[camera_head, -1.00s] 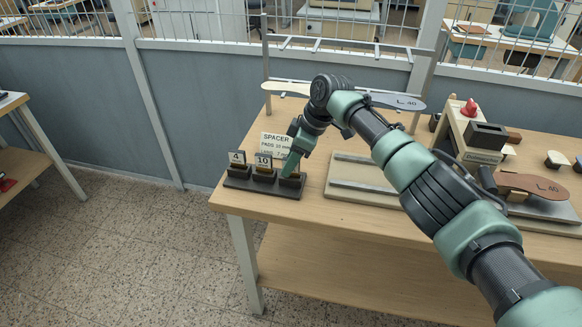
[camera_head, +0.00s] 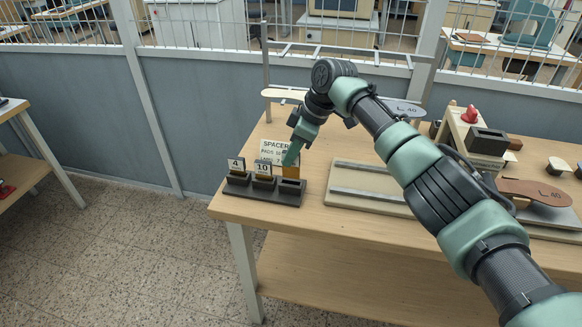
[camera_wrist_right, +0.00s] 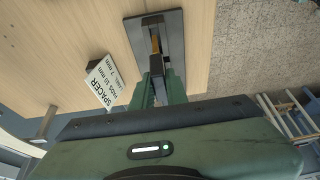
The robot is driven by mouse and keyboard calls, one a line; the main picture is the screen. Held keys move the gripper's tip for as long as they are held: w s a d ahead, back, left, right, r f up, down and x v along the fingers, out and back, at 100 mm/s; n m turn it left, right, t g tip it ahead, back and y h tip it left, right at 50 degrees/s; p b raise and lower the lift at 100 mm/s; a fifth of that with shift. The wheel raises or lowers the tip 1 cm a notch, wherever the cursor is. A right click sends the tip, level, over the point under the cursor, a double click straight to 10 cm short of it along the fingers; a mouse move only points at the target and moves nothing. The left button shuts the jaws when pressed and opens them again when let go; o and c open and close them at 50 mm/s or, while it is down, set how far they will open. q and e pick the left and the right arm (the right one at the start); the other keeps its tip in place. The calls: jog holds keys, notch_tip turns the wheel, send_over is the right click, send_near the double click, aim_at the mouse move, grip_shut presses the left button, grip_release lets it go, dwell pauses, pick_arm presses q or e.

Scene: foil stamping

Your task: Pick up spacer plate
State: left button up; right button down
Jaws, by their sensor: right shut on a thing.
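My right gripper (camera_head: 290,156) is shut on a brass-coloured spacer plate (camera_head: 291,171), held just above the right end of the dark rack (camera_head: 290,197). The fingers hide part of the plate, including any number on it. Plates marked 4 (camera_head: 236,165) and 10 (camera_head: 263,169) stand upright in the rack's left and middle slots. In the right wrist view the fingers (camera_wrist_right: 162,88) close on the plate's dark upper part (camera_wrist_right: 158,66), with the rack (camera_wrist_right: 176,32) beyond. My left gripper is not in view.
A "SPACER" sign (camera_head: 270,147) stands close behind the rack, partly hidden by the gripper. A pale board with metal rails (camera_head: 365,190) lies to the right. A metal frame (camera_head: 340,46) stands behind. The table's left edge is near the rack.

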notch_tip(320, 180, up, 16)
jog(key=shift+f+b, duration=0.2)
jog(key=shift+b, duration=0.1)
jog(key=shift+r+p, duration=2.5)
jog(key=shift+p, duration=0.6)
